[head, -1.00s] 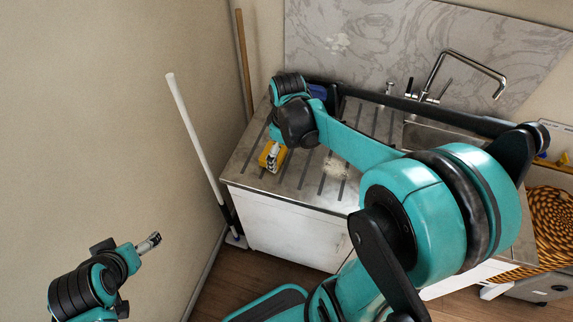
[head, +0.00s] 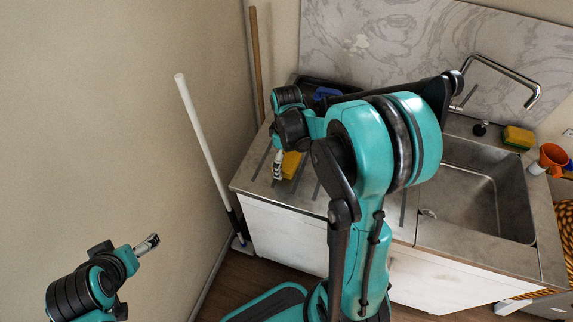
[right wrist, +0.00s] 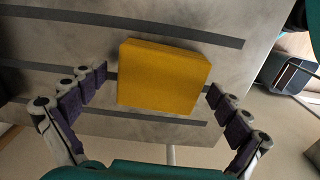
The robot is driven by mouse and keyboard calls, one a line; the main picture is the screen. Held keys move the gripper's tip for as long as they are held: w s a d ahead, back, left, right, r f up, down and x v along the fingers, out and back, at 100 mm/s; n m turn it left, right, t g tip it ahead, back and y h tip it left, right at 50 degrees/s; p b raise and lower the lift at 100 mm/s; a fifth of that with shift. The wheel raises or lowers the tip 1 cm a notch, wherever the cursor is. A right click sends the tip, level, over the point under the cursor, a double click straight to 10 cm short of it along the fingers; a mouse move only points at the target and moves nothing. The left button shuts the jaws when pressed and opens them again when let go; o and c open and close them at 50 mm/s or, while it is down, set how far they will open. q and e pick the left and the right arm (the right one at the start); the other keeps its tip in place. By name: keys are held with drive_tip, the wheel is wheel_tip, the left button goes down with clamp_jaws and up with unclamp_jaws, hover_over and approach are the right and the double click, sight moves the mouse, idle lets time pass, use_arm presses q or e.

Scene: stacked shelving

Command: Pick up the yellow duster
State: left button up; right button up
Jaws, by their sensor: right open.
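The yellow duster (head: 291,164) is a block lying on the grooved metal drainboard, left of the sink. In the right wrist view the duster (right wrist: 163,77) is seen from above, between the spread fingers. My right gripper (head: 279,166) points down at the duster and partly covers it in the head view. In the right wrist view the right gripper (right wrist: 157,84) is open, with a finger on each side and a visible gap to the block. My left gripper (head: 148,244) is at the lower left, far from the counter; its jaws are too small to judge.
The sink (head: 480,195) has a tall faucet (head: 505,75) behind it. A yellow-green sponge (head: 518,137) and an orange cup (head: 551,158) stand at its right. A dark tray (head: 322,86) is behind the duster. A white pole (head: 203,135) leans at the left wall.

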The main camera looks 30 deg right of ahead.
sight(286, 160)
drive_tip(key=shift+r, duration=0.1)
drive_tip(key=c, duration=1.2)
drive_tip(key=shift+r+p, duration=0.35)
drive_tip(key=shift+r, duration=0.25)
wheel_tip(286, 160, up, 3)
drive_tip(key=shift+r+p, duration=0.1)
drive_tip(key=shift+p, duration=0.65)
drive_tip(key=s+d+r+p, duration=0.3)
drive_tip(key=s+r, duration=0.3)
drive_tip(key=s, duration=0.5)
drive_tip(key=shift+d+r, duration=0.3)
drive_tip(key=shift+d, duration=0.15)
